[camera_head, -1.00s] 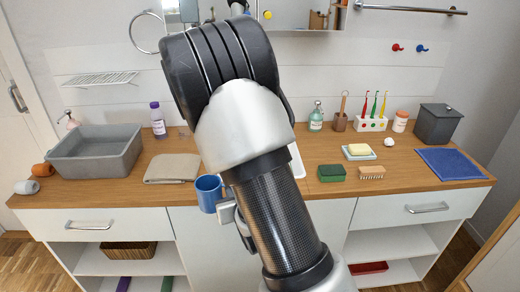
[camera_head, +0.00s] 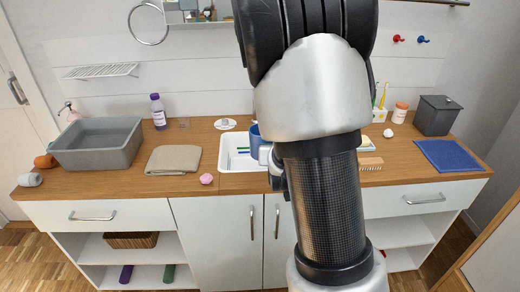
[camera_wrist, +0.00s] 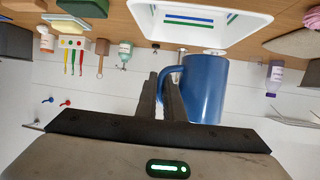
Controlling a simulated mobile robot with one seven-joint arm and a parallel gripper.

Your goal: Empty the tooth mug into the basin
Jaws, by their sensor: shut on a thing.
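The blue tooth mug (camera_head: 256,140) shows partly behind my arm in the head view, at the right part of the white basin (camera_head: 227,160). My gripper (camera_wrist: 162,85) is shut on the handle of the mug, whose blue side (camera_wrist: 205,90) fills the middle right of the wrist view. The inside of the mug is hidden. A blue stick (camera_wrist: 188,23) and a green stick (camera_wrist: 195,15) lie in the basin, apart from the mug. My arm hides the right side of the basin in the head view.
A beige cloth (camera_head: 173,159), a pink lump (camera_head: 206,179) and a grey tub (camera_head: 97,145) are on the counter left of the basin. A brush (camera_head: 371,163), a dark bin (camera_head: 436,115) and a blue cloth (camera_head: 449,155) are to the right.

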